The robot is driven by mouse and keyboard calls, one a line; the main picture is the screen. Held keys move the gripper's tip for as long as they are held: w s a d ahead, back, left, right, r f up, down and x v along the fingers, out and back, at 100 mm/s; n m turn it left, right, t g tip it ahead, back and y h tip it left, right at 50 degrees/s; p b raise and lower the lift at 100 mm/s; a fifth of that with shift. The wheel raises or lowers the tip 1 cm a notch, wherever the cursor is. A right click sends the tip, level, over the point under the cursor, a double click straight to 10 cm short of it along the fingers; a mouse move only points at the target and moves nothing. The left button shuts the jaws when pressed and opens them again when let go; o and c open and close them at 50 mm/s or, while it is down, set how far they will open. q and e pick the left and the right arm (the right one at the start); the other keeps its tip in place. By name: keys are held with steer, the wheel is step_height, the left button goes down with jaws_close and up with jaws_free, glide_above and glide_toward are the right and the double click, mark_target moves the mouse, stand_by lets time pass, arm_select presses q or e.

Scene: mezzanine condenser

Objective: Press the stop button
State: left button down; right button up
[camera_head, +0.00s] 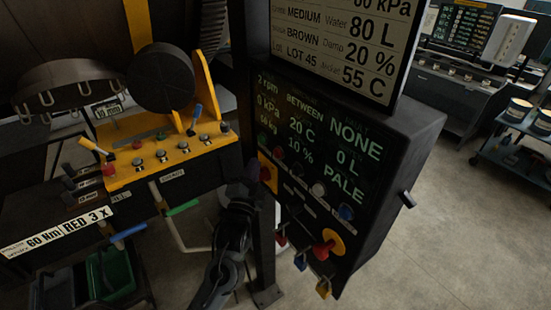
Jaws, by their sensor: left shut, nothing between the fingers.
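A dark control cabinet (392,190) with green lit text stands right of centre. A red knob on a round yellow disc (330,243) sits lower right on the same front. My left gripper (251,182) is dark and shut, empty, its tip close to the left edge of the cabinet by the yellow plate. I cannot tell whether it touches. My right gripper is not in view.
A screen (345,45) stands on the cabinet. A yellow console (165,160) with knobs, levers and a red button (109,170) is at left. A dark post stands beside my arm. A green bin (117,273) is lower left. Open floor (450,240) lies to the right.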

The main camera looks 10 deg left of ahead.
mark_target(277, 154)
arm_select(q)
steer(key=w+d, duration=0.2)
steer(key=shift+w+d, duration=0.1)
steer(key=shift+w, duration=0.25)
stand_by(1.0)
stand_by(0.8)
steer(key=shift+w+d, duration=0.1)
steer(key=shift+d, duration=0.05)
steer(key=shift+w+d, duration=0.15)
steer(key=shift+w, duration=0.05)
stand_by(0.4)
